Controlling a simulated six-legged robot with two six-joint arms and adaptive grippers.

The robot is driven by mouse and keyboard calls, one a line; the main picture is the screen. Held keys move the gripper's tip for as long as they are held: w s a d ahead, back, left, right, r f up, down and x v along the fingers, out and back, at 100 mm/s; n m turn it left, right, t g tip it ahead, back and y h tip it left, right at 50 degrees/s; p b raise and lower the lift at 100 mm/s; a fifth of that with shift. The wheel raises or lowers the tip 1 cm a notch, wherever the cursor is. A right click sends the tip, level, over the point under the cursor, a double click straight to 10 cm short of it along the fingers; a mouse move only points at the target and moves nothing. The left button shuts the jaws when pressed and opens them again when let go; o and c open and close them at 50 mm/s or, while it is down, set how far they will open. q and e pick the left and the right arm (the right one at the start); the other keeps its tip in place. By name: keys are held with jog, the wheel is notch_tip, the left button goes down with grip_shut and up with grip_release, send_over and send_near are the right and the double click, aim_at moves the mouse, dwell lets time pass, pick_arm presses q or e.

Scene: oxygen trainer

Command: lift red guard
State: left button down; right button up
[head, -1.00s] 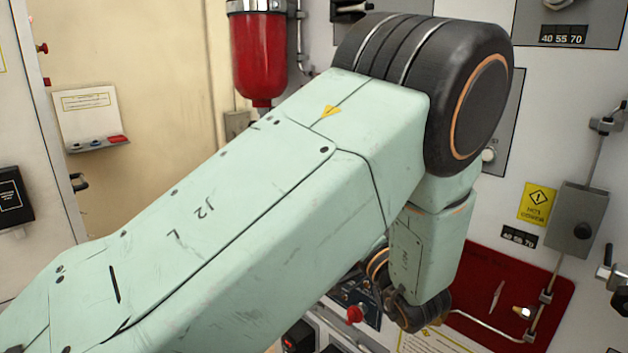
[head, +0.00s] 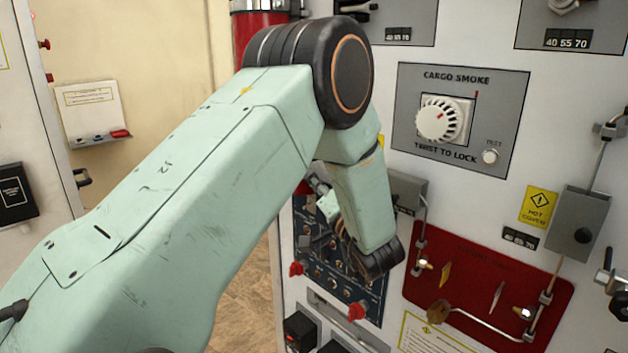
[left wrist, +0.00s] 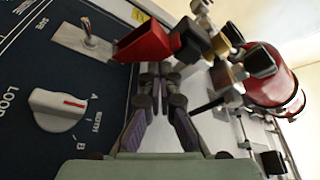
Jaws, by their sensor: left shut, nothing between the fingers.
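The red guard (left wrist: 143,43) shows in the left wrist view as a red box-like cover on the dark blue panel (left wrist: 85,75). It is just beyond the fingertips of my left gripper (left wrist: 158,68). The fingers are shut with nothing between them. I cannot tell whether the tips touch the guard. In the head view my left gripper (head: 328,205) is small and partly hidden behind my arm at the panel's upper part. A bit of red shows beside it there. My right gripper is in neither view.
A silver toggle (left wrist: 89,38) and a white rotary knob (left wrist: 62,106) sit left of the fingers. Red knobs (head: 296,268) stick out lower on the panel. To the right are a CARGO SMOKE dial (head: 444,120) and a red plate (head: 470,290) with piping.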

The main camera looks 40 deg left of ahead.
pick_arm(q)
jog(key=shift+s+f+n+p, duration=0.3)
jog(key=shift+s+n+p, duration=0.05)
jog(key=shift+s+n, duration=0.4)
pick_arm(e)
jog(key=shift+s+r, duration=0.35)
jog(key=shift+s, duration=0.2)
pick_arm(q)
jog(key=shift+w+f, duration=0.2)
jog(key=shift+w, duration=0.05)
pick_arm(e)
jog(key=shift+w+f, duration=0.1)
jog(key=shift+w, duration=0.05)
